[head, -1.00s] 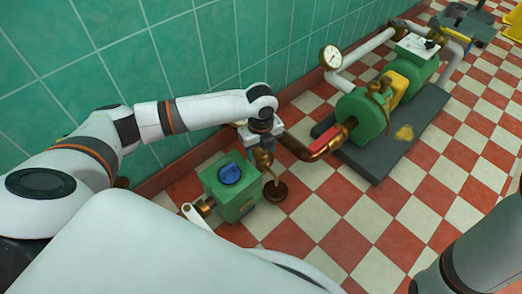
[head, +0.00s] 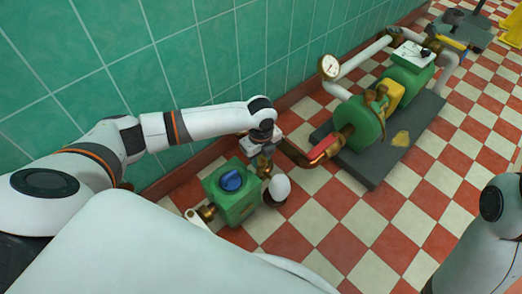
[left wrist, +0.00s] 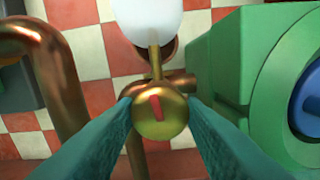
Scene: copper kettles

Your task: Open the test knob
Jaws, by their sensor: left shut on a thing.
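My left gripper (left wrist: 160,112) is shut on the brass test knob (left wrist: 161,118), with one teal finger on each side of it in the left wrist view. The round knob bears a red mark, tilted slightly from upright in that view. A thin brass spout (left wrist: 155,58) runs from it towards a rounded white shape (left wrist: 147,18), which also shows in the head view (head: 278,187) beside the green box (head: 232,205). I cannot tell what this white shape is. In the head view my left wrist largely hides the knob. My right gripper is out of view.
The green box carries a blue knob (head: 231,181). A copper pipe (head: 292,151) with a red part leads to a green pump (head: 358,122) on a dark base, with a gauge (head: 329,66). The tiled wall is close behind. Checkered floor (head: 340,245) is clear in front.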

